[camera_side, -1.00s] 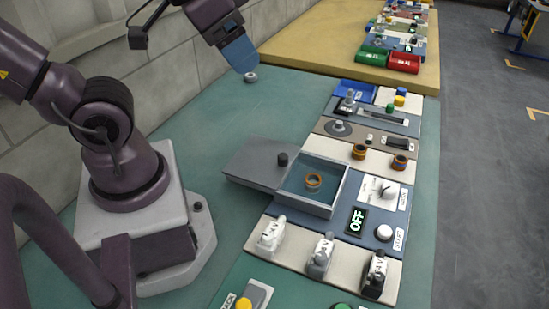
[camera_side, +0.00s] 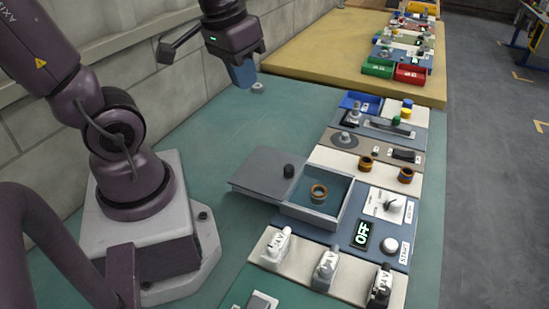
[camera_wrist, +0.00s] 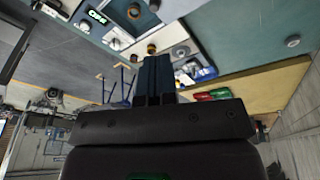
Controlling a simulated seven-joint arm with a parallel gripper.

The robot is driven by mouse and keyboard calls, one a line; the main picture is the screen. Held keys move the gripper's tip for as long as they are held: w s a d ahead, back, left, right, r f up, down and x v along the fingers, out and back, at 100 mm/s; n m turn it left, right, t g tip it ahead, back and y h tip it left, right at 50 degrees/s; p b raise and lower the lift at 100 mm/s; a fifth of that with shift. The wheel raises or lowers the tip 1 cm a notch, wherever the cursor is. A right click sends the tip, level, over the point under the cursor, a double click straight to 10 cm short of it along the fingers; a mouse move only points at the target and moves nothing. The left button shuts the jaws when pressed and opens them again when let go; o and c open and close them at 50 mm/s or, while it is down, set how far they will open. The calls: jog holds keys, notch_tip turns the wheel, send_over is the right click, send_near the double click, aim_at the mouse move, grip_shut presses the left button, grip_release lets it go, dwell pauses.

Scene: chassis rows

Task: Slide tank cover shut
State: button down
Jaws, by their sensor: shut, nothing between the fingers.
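The tank (camera_side: 308,209) is an open box with blue inner walls, set in the panel row, with an orange-brown ring (camera_side: 319,192) inside. Its grey cover (camera_side: 262,174) sits to the left of the opening, slid aside so that the tank's inside shows. A dark knob (camera_side: 289,171) stands on the cover near the tank. My gripper (camera_side: 245,84) is shut and empty, up and to the left of the tank, well apart from the cover. Its blue fingers also show in the wrist view (camera_wrist: 154,80).
An OFF display (camera_side: 362,234), a white START button (camera_side: 389,245) and a dial (camera_side: 390,206) lie right of the tank. Blue (camera_side: 360,102), green (camera_side: 378,68) and red (camera_side: 411,74) bins stand farther back. The green table left of the cover is clear.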

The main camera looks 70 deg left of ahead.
jog(key=a+f+n+g+h, duration=0.3)
jog(key=a+f+n, duration=0.3)
jog(key=f+n, duration=0.1)
jog(key=n+t+h, duration=0.5)
jog(key=n, duration=0.8)
send_near(276, 168)
jog(key=x, duration=0.4)
jog(key=shift+d+f, duration=0.1)
jog(key=shift+f, duration=0.2)
jog(key=shift+w+d, duration=0.35)
jog(key=shift+d, duration=0.2)
jog(key=shift+w+d, duration=0.35)
jog(key=shift+d, duration=0.2)
jog(key=shift+w+d, duration=0.4)
jog(key=shift+d, duration=0.25)
jog(key=w+d, duration=0.9)
jog(key=shift+d, duration=0.1)
